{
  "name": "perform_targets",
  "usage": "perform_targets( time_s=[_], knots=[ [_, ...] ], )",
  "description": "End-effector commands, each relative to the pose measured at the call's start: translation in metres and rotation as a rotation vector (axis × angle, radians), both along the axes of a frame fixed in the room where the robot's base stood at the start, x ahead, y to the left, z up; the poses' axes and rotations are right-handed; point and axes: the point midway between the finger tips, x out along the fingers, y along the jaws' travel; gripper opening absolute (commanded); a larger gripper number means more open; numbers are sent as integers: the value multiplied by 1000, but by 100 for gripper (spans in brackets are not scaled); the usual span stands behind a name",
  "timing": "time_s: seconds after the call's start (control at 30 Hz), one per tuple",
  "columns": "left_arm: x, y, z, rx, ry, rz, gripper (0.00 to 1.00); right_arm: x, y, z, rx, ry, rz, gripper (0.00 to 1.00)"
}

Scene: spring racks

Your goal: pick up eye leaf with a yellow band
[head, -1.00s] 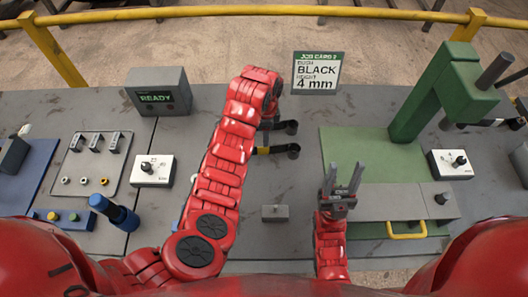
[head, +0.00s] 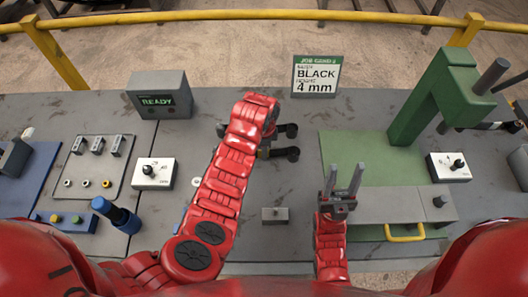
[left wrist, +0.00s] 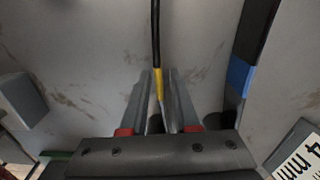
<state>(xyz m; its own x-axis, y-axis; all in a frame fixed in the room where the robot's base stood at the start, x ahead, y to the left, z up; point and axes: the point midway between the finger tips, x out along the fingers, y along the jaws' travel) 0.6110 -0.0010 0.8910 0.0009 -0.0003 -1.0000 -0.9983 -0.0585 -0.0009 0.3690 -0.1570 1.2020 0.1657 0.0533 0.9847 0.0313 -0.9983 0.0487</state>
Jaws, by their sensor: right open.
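The eye leaf with a yellow band (left wrist: 160,82) shows in the left wrist view as a thin dark strip between the fingers of my left gripper (left wrist: 160,74). The fingers stand apart on either side of it, with narrow gaps showing. In the head view the leaf (head: 287,153) lies beside my left gripper (head: 264,150), which hides its band. My right gripper (head: 343,180) is open and empty, fingers up, at the near edge of the green press.
Another dark leaf (head: 288,130) lies just beyond; a blue-banded strip (left wrist: 240,75) shows in the left wrist view. A job card (head: 316,76) reads BLACK 4 mm. The green press (head: 425,100) stands right. A small grey block (head: 275,215) sits in front.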

Motion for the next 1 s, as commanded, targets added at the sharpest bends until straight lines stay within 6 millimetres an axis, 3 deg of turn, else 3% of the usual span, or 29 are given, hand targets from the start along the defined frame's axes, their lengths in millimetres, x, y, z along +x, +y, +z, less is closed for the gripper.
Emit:
perform_targets(
  time_s=[0.03,0.13,1.0],
  knots=[
    [0,0,0,0,0,0,19,0,0,0,0,0,0,50],
    [0,0,0,0,0,0,1,0,0,0,0,0,0,50],
    [0,0,1,-1,0,0,0,0,0,0,0,0,0,50]
  ],
)
